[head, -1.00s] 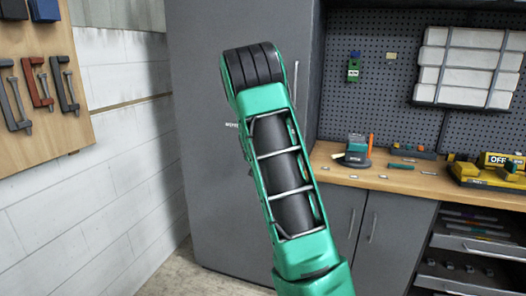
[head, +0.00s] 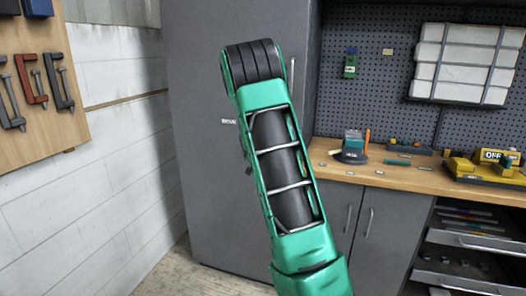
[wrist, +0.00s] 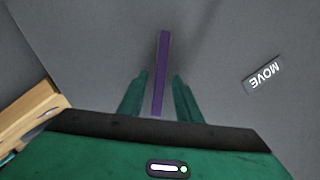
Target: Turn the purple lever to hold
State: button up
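The purple lever (wrist: 162,68) shows in the wrist view as a thin straight bar against the grey cabinet (wrist: 95,45). My gripper (wrist: 160,76) is open, with a green finger on each side of the lever's lower part in that view. A gap shows between the lever and each finger. I cannot tell whether the lever is at fingertip depth. A label reading MOVE (wrist: 264,75) is to the right, upside down. In the head view the MOVE label (head: 229,121) is on the tall grey cabinet (head: 200,180), and my green arm hides the lever and gripper.
A wooden workbench (head: 400,178) with tools and a yellow item marked OFF (head: 490,165) stands at the right. Open drawers (head: 470,243) are below it. A white brick wall (head: 110,170) and a wooden tool board (head: 45,100) are at the left.

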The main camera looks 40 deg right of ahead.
jog(key=v, duration=1)
jog(key=shift+a, duration=0.35)
jog(key=shift+s+r, duration=0.1)
jog(key=s+a+f+n+g+y, duration=0.1)
jog(key=s+a+n+g+y, duration=0.2)
jog(key=s+a, duration=0.6)
jog(key=s+a+f+n+g+y, duration=0.2)
jog(key=s+a, duration=0.7)
jog(key=s, duration=0.6)
jog(key=s+a+f+n+g+y, duration=0.1)
jog(key=s+a+n+g+y, duration=0.4)
jog(key=s, duration=0.8)
jog(key=a+n, duration=0.1)
jog(key=a, duration=0.2)
jog(key=shift+a+f+n+y, duration=0.15)
jog(key=shift+a+n+y, duration=0.25)
